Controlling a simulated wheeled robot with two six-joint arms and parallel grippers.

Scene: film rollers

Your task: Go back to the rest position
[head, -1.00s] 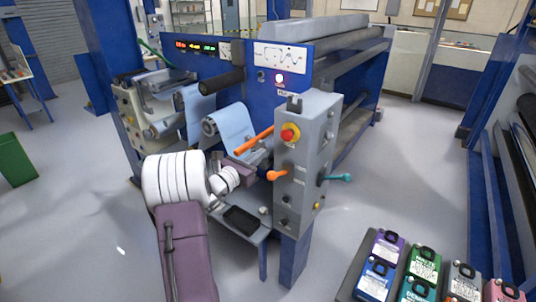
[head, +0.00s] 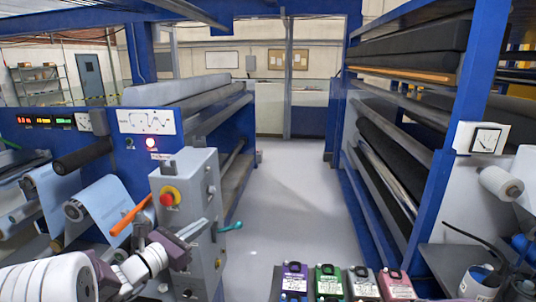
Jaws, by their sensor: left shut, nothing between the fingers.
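My left arm (head: 150,262) comes in from the lower left, with white segments and a purple-grey wrist. My left gripper (head: 190,236) is shut and empty. In the picture it overlaps the lower front of the grey control box (head: 185,190); I cannot tell whether it touches the box. The box has a red button on a yellow base (head: 169,197) and a teal lever (head: 230,227) on its right side. An orange handle (head: 131,216) shows left of the box. My right gripper is not in view.
The blue roller machine (head: 90,150) fills the left. A blue rack (head: 400,130) with dark rolls stands right. Coloured labelled boxes (head: 328,283) lie at the bottom centre. A white cup (head: 480,284) stands lower right. The grey aisle floor (head: 285,200) between the machines is clear.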

